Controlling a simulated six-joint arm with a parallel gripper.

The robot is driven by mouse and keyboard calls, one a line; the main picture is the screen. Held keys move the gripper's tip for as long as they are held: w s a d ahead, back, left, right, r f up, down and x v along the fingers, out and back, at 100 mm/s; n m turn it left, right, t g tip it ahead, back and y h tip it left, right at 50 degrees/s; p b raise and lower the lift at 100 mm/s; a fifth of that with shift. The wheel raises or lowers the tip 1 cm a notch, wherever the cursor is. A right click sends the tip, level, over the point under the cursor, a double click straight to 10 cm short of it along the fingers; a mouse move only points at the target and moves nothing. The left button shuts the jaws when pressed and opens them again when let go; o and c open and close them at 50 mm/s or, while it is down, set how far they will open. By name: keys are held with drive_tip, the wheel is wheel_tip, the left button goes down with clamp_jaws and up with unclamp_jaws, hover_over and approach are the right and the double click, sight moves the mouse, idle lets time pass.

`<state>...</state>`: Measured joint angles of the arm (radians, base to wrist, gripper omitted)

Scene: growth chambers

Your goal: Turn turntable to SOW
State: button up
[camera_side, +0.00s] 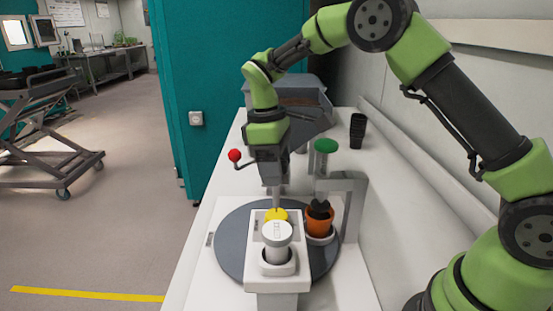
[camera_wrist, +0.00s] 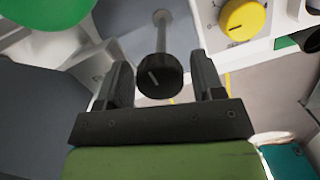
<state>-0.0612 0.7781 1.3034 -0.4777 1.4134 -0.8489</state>
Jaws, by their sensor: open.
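The turntable (camera_side: 230,255) is a dark grey disc on a white base in the side view; a grey surface at the left of the wrist view looks like part of it. An orange pot (camera_side: 318,222) with dark contents stands on its right side. My gripper (camera_side: 275,203) points down over the disc's back part. In the wrist view my gripper (camera_wrist: 160,68) is open, with a jaw on each side of a black knob (camera_wrist: 157,76) that has a white mark and a grey rod. I cannot tell whether the jaws touch it. No SOW mark is legible.
A white stand with a white-lidded jar (camera_side: 277,245) is in front of my gripper. A yellow dial (camera_side: 276,214) is close to it. A grey bracket (camera_side: 352,205) and a green knob (camera_side: 326,146) rise at the right. A red ball lever (camera_side: 234,155) is left of my wrist.

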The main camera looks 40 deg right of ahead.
drive_tip(key=c, duration=0.6)
drive_tip(key=m, duration=0.4)
drive_tip(key=shift+y, duration=0.4)
drive_tip(key=shift+m, duration=1)
drive_tip(key=shift+m+y, duration=0.3)
drive_tip(key=shift+m, duration=0.9)
drive_tip(key=m, duration=0.3)
drive_tip(key=shift+m+y, duration=0.3)
